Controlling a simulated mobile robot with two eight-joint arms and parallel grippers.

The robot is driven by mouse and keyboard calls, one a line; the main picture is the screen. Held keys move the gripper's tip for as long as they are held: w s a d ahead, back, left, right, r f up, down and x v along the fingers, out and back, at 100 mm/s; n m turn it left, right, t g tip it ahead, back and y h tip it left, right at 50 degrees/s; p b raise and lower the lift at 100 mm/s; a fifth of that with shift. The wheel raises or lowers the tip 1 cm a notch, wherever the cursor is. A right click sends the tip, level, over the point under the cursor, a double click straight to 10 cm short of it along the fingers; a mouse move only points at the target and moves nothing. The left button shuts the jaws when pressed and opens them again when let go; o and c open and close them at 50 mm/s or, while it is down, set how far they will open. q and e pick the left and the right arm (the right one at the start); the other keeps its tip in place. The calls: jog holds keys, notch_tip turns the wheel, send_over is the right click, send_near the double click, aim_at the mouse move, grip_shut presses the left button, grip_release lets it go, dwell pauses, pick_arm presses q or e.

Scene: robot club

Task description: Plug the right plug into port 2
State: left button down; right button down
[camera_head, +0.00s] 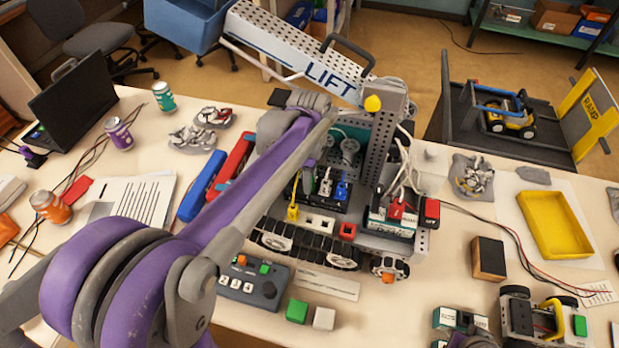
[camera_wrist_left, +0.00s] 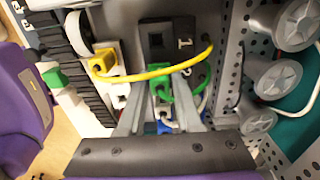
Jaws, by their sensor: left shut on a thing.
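My left gripper (camera_wrist_left: 162,98) is shut on a green plug (camera_wrist_left: 161,88) with a green cable. In the head view the arm reaches over the tracked robot (camera_head: 310,255), and the left gripper (camera_head: 304,178) points down into its bay, with the fingertips hard to see. In the wrist view the black port block (camera_wrist_left: 158,62) carries the numbers 1 and 2. The green plug is at the block near the 2; I cannot tell whether it is seated. A yellow plug (camera_wrist_left: 102,66) sits in a pale socket to the left. A blue plug (camera_head: 342,190) and a white plug (camera_head: 326,186) stand nearby.
A perforated LIFT beam (camera_head: 290,50) and upright post (camera_head: 382,140) rise beside the bay. White cables (camera_head: 405,160) hang at the right. A control box (camera_head: 252,284) lies in front. A yellow tray (camera_head: 553,225) stands at the right.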

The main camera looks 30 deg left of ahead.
pick_arm(q)
jog(key=shift+f, duration=0.2)
dwell(0.6)
jog(key=c, duration=0.5)
grip_release()
jog(key=shift+r, duration=0.1)
jog(key=shift+r+p, duration=2)
jog(key=shift+r, duration=0.95)
pick_arm(e)
jog(key=r, duration=0.2)
jog(key=w+r, duration=0.1)
jog(key=r, duration=0.1)
jog(key=shift+w+r, duration=0.1)
jog(key=shift+r, duration=0.2)
